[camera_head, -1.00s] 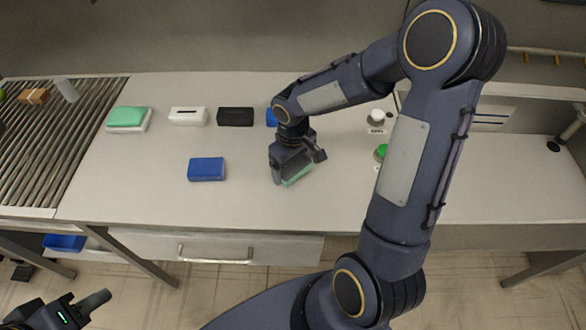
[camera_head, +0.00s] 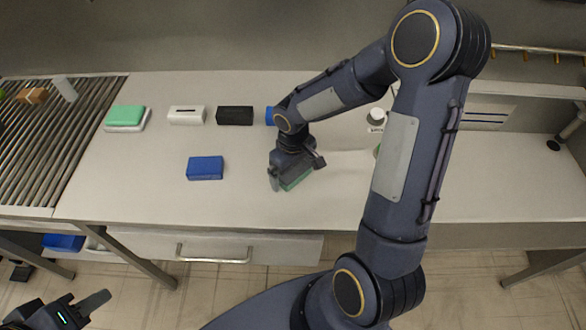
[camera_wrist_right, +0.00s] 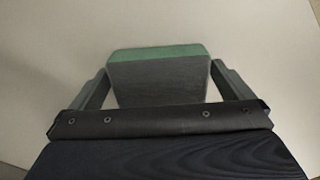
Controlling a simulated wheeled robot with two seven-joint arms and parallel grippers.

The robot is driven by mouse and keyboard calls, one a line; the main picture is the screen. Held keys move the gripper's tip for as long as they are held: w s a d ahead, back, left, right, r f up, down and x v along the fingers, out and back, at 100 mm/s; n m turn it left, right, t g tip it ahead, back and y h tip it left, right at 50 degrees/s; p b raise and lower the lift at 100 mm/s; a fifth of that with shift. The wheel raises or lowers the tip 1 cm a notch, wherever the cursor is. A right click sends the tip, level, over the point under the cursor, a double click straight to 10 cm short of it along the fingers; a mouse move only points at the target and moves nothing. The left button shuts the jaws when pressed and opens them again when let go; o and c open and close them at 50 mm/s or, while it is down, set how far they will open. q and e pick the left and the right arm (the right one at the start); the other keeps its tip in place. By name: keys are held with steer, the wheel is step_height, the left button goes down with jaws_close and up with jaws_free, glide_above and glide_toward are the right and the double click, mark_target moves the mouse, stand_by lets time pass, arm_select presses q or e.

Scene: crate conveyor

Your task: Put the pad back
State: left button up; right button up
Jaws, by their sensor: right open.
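A green and grey pad (camera_head: 297,180) is on or just above the table under my right gripper (camera_head: 298,173), partly hidden by it. In the right wrist view the pad (camera_wrist_right: 158,80) lies between the two spread fingers of the right gripper (camera_wrist_right: 160,78), with a small gap showing at each side. The right gripper is open. Another green pad (camera_head: 127,115) rests on a white base at the table's left. My left gripper (camera_head: 92,303) is at the lower left, off the table; its jaw state is unclear.
A blue block (camera_head: 205,168) lies left of my right gripper. Behind stand a white box (camera_head: 187,115), a black box (camera_head: 235,116) and a partly hidden blue item (camera_head: 270,115). A white round button (camera_head: 376,115) is beside my arm. A roller conveyor (camera_head: 50,150) is at left.

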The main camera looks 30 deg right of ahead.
steer(key=shift+s+a+f, duration=0.1)
steer(key=shift+s+f, duration=0.05)
steer(key=shift+s, duration=0.05)
steer(key=shift+r+p, duration=0.25)
steer(key=shift+p, duration=0.1)
step_height(320, 180, up, 11)
steer(key=s+a+r+m+t+y, duration=0.2)
steer(key=s+r, duration=0.1)
steer(key=s, duration=0.5)
steer(key=s+a+r+m+t+y, duration=0.1)
steer(key=s+a+r+m+t, duration=0.1)
steer(key=s, duration=0.6)
steer(key=shift+s+r+m+t+y, duration=0.15)
steer(key=shift+r+m+t+y, duration=0.2)
steer(key=shift+r+t, duration=0.3)
steer(key=shift+f, duration=0.1)
